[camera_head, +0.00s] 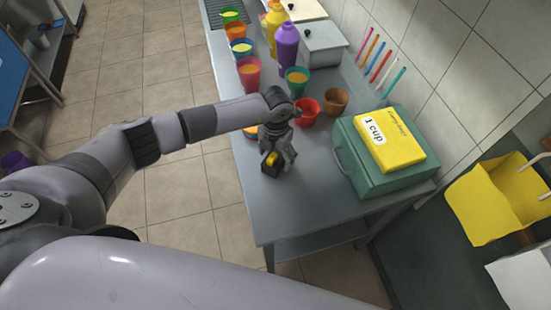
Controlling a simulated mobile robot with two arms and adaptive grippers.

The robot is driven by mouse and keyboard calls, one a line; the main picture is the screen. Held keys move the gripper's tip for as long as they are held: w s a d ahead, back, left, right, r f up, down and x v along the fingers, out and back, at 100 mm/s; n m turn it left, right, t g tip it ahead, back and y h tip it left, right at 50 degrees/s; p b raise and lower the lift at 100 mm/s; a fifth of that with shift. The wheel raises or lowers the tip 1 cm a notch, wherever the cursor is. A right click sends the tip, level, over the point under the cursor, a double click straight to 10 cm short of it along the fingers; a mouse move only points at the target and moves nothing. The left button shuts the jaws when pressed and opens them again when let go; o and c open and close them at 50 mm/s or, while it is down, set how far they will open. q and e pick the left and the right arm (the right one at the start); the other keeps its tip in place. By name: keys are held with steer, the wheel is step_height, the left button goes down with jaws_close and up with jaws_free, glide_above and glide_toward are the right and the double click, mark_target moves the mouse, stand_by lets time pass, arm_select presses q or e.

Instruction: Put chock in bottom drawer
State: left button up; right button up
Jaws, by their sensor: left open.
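My left gripper (278,160) is over the front part of the grey metal table (285,215), with its fingers pointing down. It is open. A small yellow and dark piece (270,160) shows at its fingers; I cannot tell whether this is the chock, or whether it touches the table. No other chock can be made out. A green box-like case (350,172) with a handle stands on the table to the right of the gripper. No drawer can be clearly made out. My right gripper is not in view.
A yellow "1 cup" block (402,150) lies on the green case. Red (306,112) and brown (335,101) cups stand behind the gripper, with several coloured cups and a purple bottle (286,45) farther back. The table's front corner is clear. A yellow container (490,205) is at right.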

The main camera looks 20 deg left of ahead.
arm_select(q)
steer(key=shift+c, duration=0.3)
steer(key=shift+r, duration=0.1)
jaws_close()
stand_by(0.4)
